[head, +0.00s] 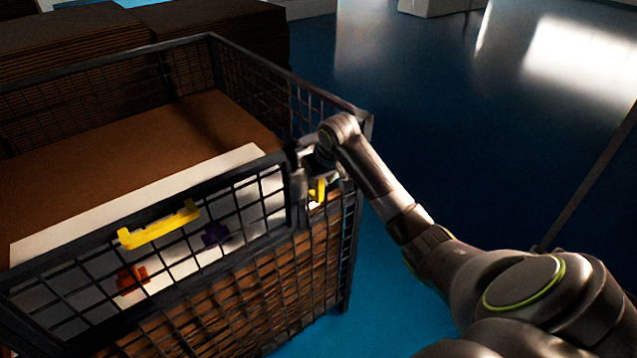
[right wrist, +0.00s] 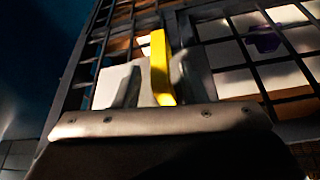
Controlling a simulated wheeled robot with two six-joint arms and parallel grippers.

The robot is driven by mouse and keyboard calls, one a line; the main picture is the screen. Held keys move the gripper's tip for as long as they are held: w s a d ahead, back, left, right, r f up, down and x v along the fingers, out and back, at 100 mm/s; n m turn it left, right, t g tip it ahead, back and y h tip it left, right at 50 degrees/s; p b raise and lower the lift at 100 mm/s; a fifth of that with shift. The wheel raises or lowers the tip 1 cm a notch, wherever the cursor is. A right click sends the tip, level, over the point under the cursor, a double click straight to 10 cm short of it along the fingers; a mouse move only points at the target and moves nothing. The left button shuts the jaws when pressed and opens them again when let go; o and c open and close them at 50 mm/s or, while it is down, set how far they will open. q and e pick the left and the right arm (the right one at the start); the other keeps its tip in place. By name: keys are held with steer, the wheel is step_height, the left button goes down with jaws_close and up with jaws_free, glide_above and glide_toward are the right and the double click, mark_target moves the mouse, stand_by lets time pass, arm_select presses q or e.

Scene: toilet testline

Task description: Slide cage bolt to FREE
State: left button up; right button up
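The dark wire-mesh cage (head: 245,290) stands at the left in the head view. The yellow cage bolt (head: 317,192) is at its near right corner post, partly hidden by my right gripper (head: 318,170). In the right wrist view the yellow bolt handle (right wrist: 161,68) stands upright between the two grey fingers of my right gripper (right wrist: 155,82). A gap shows between the handle and the left finger; the right finger is close to it, and I cannot tell if they touch. The gripper looks open around the handle. My left gripper is not in view.
A yellow handle (head: 158,225) sits on the cage's front panel. An orange item (head: 131,280) and a purple item (head: 214,233) show behind the mesh. Brown stacks (head: 210,30) stand behind the cage.

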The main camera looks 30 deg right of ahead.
mark_target(320, 183)
steer(key=shift+p+x, duration=0.35)
steer(key=shift+x, duration=1.9)
jaws_close()
